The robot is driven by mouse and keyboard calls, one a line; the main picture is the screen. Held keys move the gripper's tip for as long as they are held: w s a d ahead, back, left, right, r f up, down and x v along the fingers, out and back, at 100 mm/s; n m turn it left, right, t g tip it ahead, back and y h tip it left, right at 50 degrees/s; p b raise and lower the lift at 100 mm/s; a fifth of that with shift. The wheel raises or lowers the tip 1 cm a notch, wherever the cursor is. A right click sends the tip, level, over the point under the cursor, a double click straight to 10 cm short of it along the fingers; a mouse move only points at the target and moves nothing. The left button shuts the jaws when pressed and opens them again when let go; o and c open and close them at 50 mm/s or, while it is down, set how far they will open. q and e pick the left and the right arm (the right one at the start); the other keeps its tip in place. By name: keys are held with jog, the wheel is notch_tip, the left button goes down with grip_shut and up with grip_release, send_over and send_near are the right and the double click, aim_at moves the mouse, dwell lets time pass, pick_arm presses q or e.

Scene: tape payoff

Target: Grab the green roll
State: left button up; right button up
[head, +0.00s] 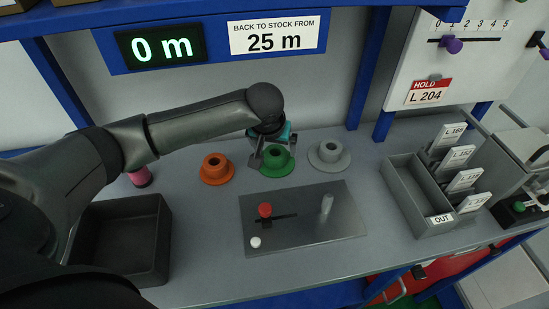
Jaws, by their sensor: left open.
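The green roll (279,164) stands on the grey table between an orange roll (216,167) and a grey roll (329,153). My left gripper (258,160) is at the green roll's left and upper side, pointing down, and is open. A finger overlaps the roll's left edge in the picture; I cannot tell whether it touches. The gripper and wrist hide part of the roll's back. My right gripper is not in view.
A dark empty bin (121,240) is at the left. A card tray (420,196) stands at the right. A pink item (139,177) is behind the bin.

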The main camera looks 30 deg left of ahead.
aim_at(276, 152)
pick_arm(q)
jog(key=shift+b+x, duration=0.4)
jog(key=shift+x, duration=1.55)
jog(key=shift+c, duration=0.2)
jog(key=c, duration=1.4)
